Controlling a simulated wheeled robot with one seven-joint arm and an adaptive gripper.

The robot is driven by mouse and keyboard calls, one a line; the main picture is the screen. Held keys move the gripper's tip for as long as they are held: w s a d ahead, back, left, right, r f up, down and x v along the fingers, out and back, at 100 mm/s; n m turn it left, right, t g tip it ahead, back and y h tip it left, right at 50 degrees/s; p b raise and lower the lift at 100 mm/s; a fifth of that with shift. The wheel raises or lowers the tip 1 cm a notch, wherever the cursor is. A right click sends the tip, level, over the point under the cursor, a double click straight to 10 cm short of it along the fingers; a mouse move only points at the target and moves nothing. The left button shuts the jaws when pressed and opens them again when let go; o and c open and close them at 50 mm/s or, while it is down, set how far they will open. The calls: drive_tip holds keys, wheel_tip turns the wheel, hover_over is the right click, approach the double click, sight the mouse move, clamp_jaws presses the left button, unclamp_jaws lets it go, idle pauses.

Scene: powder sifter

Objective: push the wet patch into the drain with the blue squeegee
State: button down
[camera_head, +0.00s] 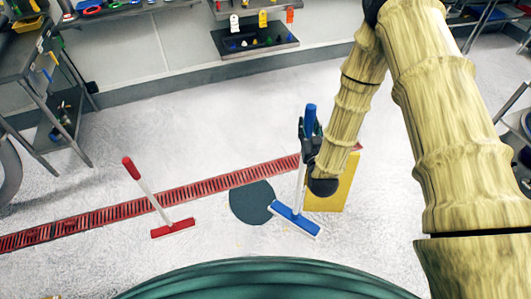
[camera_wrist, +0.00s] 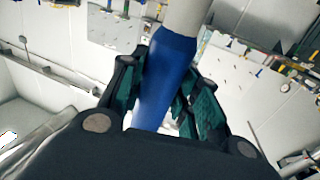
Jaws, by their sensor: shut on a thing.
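The blue squeegee's head (camera_head: 296,218) is on or close to the floor at the right edge of the wet patch (camera_head: 251,202), a dark round area. My gripper (camera_head: 309,128) is shut on the squeegee's blue grip, with the pole running down to the head. In the wrist view the blue grip (camera_wrist: 166,82) lies between the fingers of my gripper (camera_wrist: 165,90). The drain (camera_head: 140,205) is a long red grate running diagonally just behind the patch; the patch's upper edge meets it.
A yellow box-like thing (camera_head: 335,190) is right of the blue squeegee, partly hidden by my arm. Metal tables stand at the left. The floor behind the drain is clear.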

drive_tip(key=w+a+f+n+g+y+b, duration=0.2)
drive_tip(key=a+f+y+b, duration=0.3)
drive_tip(key=b, duration=0.7)
drive_tip(key=w+a+f+n+g+y+b, duration=0.3)
drive_tip(key=a+f+n+y+b, duration=0.2)
drive_tip(key=f+b, duration=0.5)
drive_tip(key=w+a+f+n+g+y+b, duration=0.3)
drive_tip(key=a+f+n+y+b, duration=0.1)
drive_tip(key=b, duration=0.9)
wheel_tip(320, 180, down, 3)
drive_tip(key=shift+w+a+f+y+b, duration=0.15)
drive_tip(key=shift+w+a+y+b, duration=0.2)
drive_tip(key=shift+a+y, duration=0.65)
drive_tip(key=shift+a+h, duration=0.25)
drive_tip(key=shift+h, duration=0.05)
drive_tip(key=shift+f, duration=0.1)
drive_tip(key=shift+f+b, duration=1.7)
drive_tip(key=shift+f, duration=1.05)
